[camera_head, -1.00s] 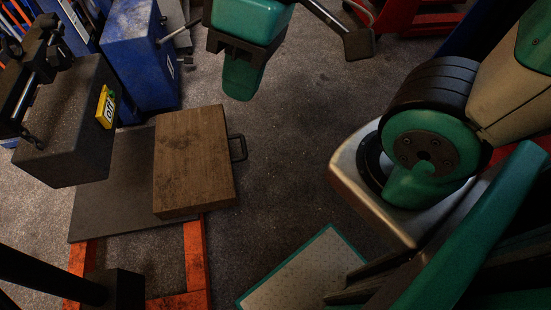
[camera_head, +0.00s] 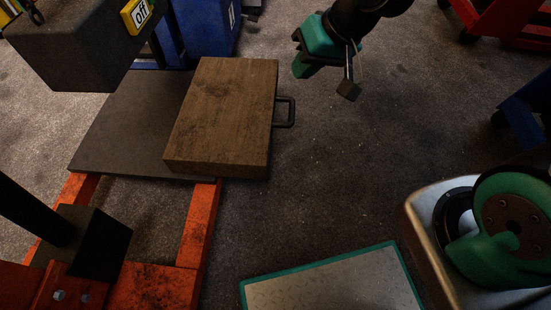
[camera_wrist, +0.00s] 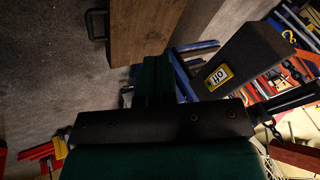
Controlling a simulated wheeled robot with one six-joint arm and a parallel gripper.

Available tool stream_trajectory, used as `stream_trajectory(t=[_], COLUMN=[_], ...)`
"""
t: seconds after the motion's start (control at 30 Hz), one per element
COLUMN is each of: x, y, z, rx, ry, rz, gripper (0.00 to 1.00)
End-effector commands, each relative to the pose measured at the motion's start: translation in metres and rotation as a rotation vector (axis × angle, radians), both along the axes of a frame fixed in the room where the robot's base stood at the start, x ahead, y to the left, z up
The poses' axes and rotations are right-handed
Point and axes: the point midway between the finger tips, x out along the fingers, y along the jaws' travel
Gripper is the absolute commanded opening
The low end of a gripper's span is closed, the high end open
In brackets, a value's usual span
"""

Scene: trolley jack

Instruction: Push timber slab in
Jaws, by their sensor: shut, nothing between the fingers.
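The timber slab (camera_head: 222,112) is a thick brown wooden block with a black handle (camera_head: 286,112) on its right side. It lies partly on a dark grey plate (camera_head: 112,128), its right part reaching past the plate's right edge. In the wrist view the slab (camera_wrist: 142,30) shows at the top with its handle (camera_wrist: 96,25) to the left. My gripper (camera_head: 303,69) is shut and empty, up and to the right of the handle and apart from it. In the wrist view the green fingers of my gripper (camera_wrist: 153,62) are together, appearing close below the slab's edge.
An orange jack frame (camera_head: 196,235) lies in front of the plate. A dark block with a yellow "off" label (camera_head: 138,14) overhangs the plate's back left. Blue cabinets (camera_head: 207,28) stand behind. The floor right of the slab is clear; a red trolley (camera_head: 500,22) stands far right.

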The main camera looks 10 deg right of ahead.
Motion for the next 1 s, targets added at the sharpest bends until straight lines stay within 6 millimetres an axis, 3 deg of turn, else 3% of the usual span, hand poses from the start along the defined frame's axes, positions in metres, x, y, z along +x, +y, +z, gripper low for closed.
stream_trajectory(t=[0.03,0.3,0.4,0.5,0.6,0.87,1.0], x=[0.010,0.055,0.067,0.073,0.077,0.088,0.101], y=[-0.004,-0.030,-0.039,-0.046,-0.051,-0.048,-0.039], z=[-0.059,-0.228,-0.276,-0.310,-0.329,-0.351,-0.375], rx=[0.006,0.032,0.037,0.040,0.041,0.042,0.041], ry=[0.001,-0.049,-0.069,-0.084,-0.094,-0.102,-0.101], rz=[-0.036,-0.224,-0.278,-0.319,-0.344,-0.357,-0.354], gripper=[0.00,0.00,0.00,0.00,0.00,0.00,0.00])
